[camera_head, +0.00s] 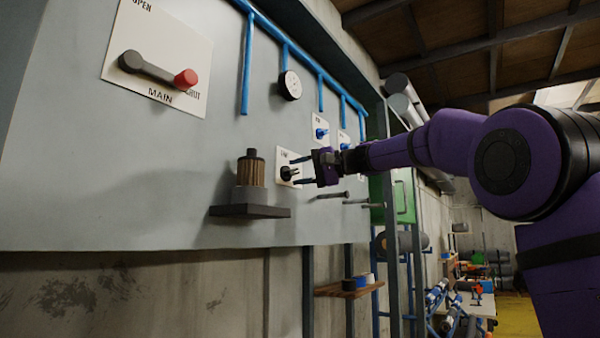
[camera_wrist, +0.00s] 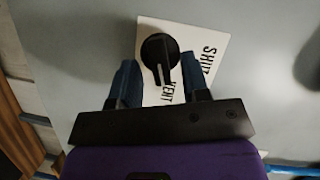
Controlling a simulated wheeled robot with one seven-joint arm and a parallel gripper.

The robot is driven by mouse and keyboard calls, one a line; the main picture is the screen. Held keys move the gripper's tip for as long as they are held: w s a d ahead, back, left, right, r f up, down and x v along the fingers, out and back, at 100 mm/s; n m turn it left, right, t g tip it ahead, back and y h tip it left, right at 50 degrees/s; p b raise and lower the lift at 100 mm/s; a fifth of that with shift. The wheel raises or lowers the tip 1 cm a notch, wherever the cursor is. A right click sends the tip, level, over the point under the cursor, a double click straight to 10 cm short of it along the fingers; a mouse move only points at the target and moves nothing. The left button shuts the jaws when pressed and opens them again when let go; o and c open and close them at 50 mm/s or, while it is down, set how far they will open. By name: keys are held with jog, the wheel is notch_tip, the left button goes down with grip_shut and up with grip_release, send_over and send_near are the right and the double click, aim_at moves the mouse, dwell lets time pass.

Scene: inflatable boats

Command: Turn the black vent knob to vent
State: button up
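The black vent knob (camera_wrist: 160,50) is round with a raised grip bar and a pale pointer line. It sits on a white plate (camera_wrist: 150,30) marked SHUT and VENT. In the wrist view the pointer line runs down, its end close beside the word VENT. My gripper (camera_wrist: 159,62) is open, one finger on each side of the knob, with a visible gap on both sides; contact cannot be told. In the head view the knob (camera_head: 287,173) is on the grey wall panel, and my gripper (camera_head: 294,172) reaches it from the right, fingers towards the panel.
A brown ribbed cylinder (camera_head: 251,170) stands on a dark shelf (camera_head: 250,211) left of the knob. Blue knobs (camera_head: 321,133), a gauge (camera_head: 290,85) and the red-ended MAIN lever (camera_head: 160,72) are above. A grey peg (camera_head: 333,195) sticks out just below my gripper.

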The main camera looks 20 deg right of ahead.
jog(key=shift+d, duration=0.1)
jog(key=v, duration=1)
jog(key=shift+s+d, duration=0.2)
jog(key=shift+d, duration=0.05)
jog(key=shift+r, duration=0.1)
